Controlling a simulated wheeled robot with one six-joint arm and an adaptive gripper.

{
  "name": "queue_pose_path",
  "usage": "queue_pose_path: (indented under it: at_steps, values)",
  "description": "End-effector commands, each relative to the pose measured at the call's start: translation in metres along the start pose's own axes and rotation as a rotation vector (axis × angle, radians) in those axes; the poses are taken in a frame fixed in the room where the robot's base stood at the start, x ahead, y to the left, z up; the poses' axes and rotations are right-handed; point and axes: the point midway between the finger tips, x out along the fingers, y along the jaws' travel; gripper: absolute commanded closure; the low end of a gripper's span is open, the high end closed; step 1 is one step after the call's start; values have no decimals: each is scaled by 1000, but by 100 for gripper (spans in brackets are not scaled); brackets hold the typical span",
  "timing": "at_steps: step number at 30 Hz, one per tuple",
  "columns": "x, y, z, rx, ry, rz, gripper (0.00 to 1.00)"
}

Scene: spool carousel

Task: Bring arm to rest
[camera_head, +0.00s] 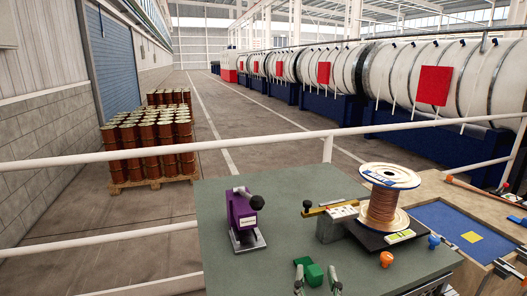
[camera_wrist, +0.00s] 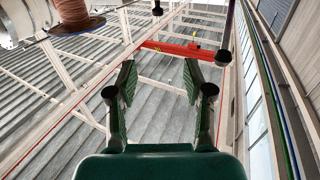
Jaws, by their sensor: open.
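My gripper (camera_wrist: 160,80) is open in the wrist view, its two dark green fingers apart with nothing between them. In the head view its fingertips (camera_head: 317,270) show at the bottom edge, in front of the grey-green table (camera_head: 215,210). A copper-wire spool (camera_head: 383,205) with pale flanges stands upright on a dark base at the table's right. It also shows at the top left of the wrist view (camera_wrist: 70,12), apart from the gripper.
A purple device (camera_head: 243,215) stands on the table's left, and a grey fixture with a yellow bar (camera_head: 336,222) beside the spool. Orange (camera_head: 386,259) and blue (camera_head: 434,242) knobs are at the right. A white railing (camera_head: 260,143) runs behind. The table's front left is clear.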

Motion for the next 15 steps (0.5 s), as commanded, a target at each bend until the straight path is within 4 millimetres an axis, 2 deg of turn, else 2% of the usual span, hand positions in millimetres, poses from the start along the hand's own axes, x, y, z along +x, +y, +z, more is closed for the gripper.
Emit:
queue_pose_path:
  at_steps: [8, 15]
  values:
    - [-8, 4, 19, -19, -12, -14, 49]
    - [-20, 10, 46, -42, -30, -32, 49]
